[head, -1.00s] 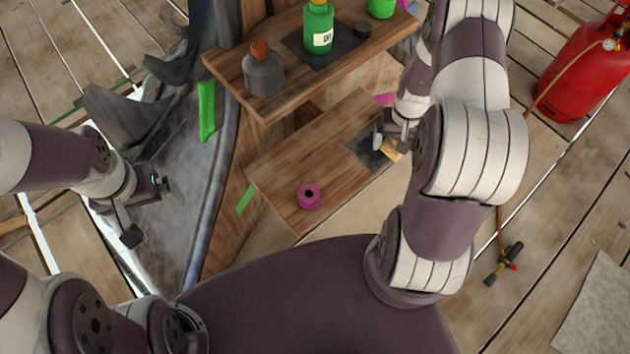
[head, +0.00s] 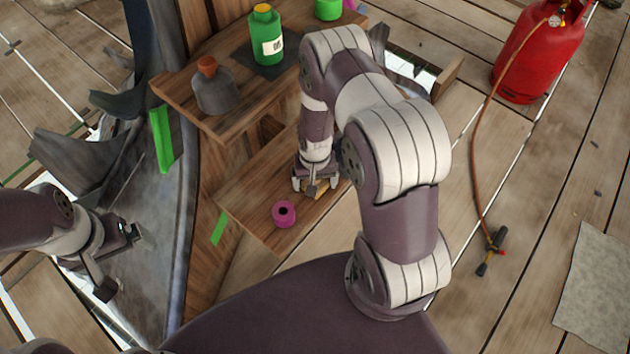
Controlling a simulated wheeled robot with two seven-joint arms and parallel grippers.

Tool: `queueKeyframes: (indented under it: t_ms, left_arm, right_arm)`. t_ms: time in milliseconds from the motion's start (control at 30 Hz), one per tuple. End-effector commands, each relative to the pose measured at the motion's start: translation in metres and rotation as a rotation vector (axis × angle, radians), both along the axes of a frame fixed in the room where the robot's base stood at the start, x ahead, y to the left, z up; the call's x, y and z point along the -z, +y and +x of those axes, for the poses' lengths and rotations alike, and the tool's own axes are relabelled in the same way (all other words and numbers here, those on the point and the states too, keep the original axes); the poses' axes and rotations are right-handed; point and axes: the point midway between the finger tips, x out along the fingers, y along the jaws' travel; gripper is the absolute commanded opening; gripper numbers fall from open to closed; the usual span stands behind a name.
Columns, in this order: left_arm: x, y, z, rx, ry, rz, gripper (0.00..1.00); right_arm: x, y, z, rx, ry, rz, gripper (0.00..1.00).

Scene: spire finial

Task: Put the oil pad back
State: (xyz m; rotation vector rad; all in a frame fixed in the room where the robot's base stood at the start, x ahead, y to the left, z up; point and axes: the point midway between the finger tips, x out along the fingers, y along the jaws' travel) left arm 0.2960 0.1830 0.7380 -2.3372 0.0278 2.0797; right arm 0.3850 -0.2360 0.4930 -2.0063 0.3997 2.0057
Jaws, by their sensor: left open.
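A small tan piece (head: 318,188), which looks like the oil pad, is at my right gripper (head: 314,184), over the lower wooden shelf (head: 250,200). The fingers reach down around it and appear shut on it. Most of the pad is hidden by the gripper, and I cannot tell whether it touches the shelf. A magenta ring-topped pot (head: 284,214) stands just left of and nearer than the pad. My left gripper (head: 120,262) is open and empty at the left, over the grey metal slope.
Green strips (head: 162,138) mark the spire's side. A red gas cylinder (head: 540,52) with hose stands right. My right arm covers the lower shelf's right end.

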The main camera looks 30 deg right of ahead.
Motion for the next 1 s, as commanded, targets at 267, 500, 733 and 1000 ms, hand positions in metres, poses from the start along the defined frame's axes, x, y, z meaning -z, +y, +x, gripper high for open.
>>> queueKeyframes:
  t_ms: [267, 500, 733, 1000]
  left_arm:
    - [0.001, 0.0, 0.0, 0.0, 0.0, 0.0, 1.0]
    - [0.0, 0.0, 0.0, 0.0, -0.001, 0.0, 1.0]
    - [-0.02, 0.0, 0.0, 0.0, 0.0, 0.0, 1.0]
    - [-0.039, 0.0, 0.0, 0.0, 0.0, 0.0, 1.0]
  right_arm:
    - [0.002, 0.0, 0.0, 0.0, 0.0, 0.0, 0.95]
    - [0.0, 0.0, 0.0, 0.0, 0.0, 0.0, 1.0]
    - [-0.046, 0.0, 0.002, 0.0, -0.004, -0.001, 1.0]
    - [-0.109, 0.0, 0.0, 0.0, -0.002, -0.001, 1.0]
